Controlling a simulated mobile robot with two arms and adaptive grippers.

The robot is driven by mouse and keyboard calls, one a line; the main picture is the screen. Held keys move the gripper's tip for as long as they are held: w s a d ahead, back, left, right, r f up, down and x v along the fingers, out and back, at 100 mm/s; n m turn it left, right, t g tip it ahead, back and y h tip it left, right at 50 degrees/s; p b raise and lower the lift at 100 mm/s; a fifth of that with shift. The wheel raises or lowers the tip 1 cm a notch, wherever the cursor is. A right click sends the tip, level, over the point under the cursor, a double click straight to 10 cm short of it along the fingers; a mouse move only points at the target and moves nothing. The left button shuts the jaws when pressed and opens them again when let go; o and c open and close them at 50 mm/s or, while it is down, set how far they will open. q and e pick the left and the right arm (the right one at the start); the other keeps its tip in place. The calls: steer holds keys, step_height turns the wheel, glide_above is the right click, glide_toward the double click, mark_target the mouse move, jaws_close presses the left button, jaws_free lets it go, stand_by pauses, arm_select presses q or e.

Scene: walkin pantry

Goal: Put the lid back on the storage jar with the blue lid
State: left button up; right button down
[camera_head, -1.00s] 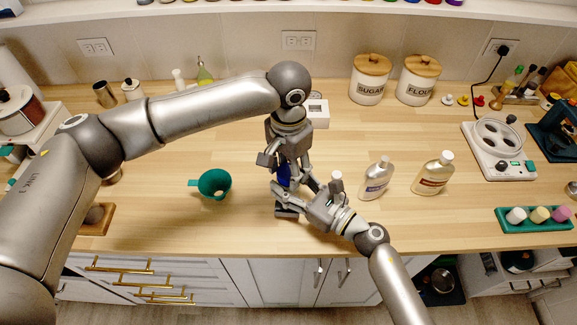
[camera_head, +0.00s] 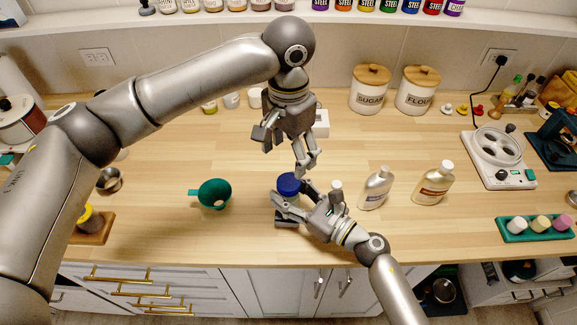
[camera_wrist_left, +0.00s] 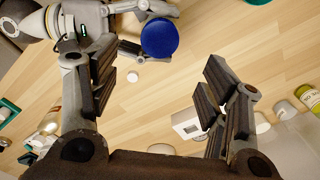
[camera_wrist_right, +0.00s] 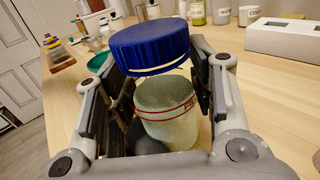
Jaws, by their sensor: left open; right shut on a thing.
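The blue lid (camera_head: 289,184) sits over the storage jar at the middle front of the counter; it also shows in the left wrist view (camera_wrist_left: 160,38). In the right wrist view the lid (camera_wrist_right: 150,45) is at the top of the jar (camera_wrist_right: 168,118), which has a red-lined label; I cannot tell whether it is fully seated. My right gripper (camera_head: 293,203) is shut around the jar body, hiding most of it in the head view. My left gripper (camera_head: 287,156) is open and empty, above and behind the lid, apart from it.
A teal funnel (camera_head: 214,193) stands left of the jar. A small white box (camera_head: 321,124) is behind my left gripper. Sugar (camera_head: 369,90) and flour canisters stand at the back. Counter between jar and funnel is clear.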

arm_select(q)
steer(key=shift+r, duration=1.6)
arm_select(e)
steer(key=c, duration=0.6)
jaws_free()
steer(key=shift+o, duration=0.2)
steer(key=v, duration=1.2)
